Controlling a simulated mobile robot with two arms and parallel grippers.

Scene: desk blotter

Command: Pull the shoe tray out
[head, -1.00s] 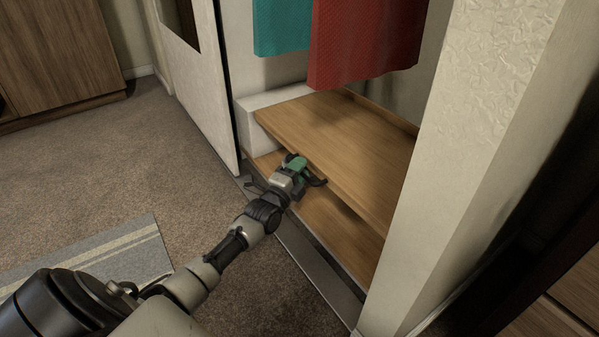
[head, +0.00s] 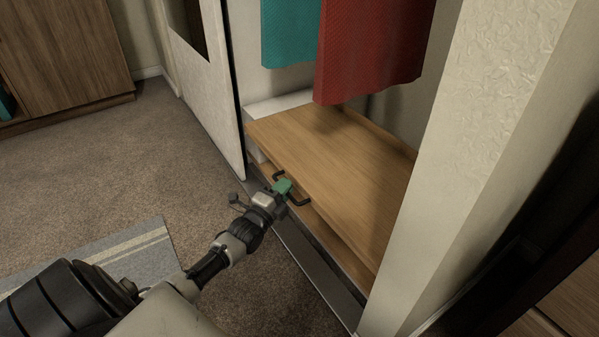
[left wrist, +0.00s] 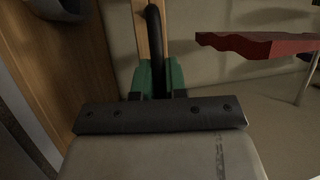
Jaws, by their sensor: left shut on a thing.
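The shoe tray (head: 325,165) is a wooden board low in the closet, with a dark bar handle (head: 301,202) on its front edge. It overhangs the wooden closet floor (head: 357,270) below it. My left gripper (head: 284,187) is shut on the handle. In the left wrist view the green fingers (left wrist: 158,78) close around the dark handle bar (left wrist: 155,40). The tray's front edge sits close to the closet's sill. My right gripper is not in view.
A sliding door (head: 208,85) stands at the left of the opening and a thick wall post (head: 450,150) at the right. Teal (head: 290,35) and red (head: 368,50) cloths hang above the tray. Carpet (head: 130,165) in front is open, with a grey rug (head: 110,265).

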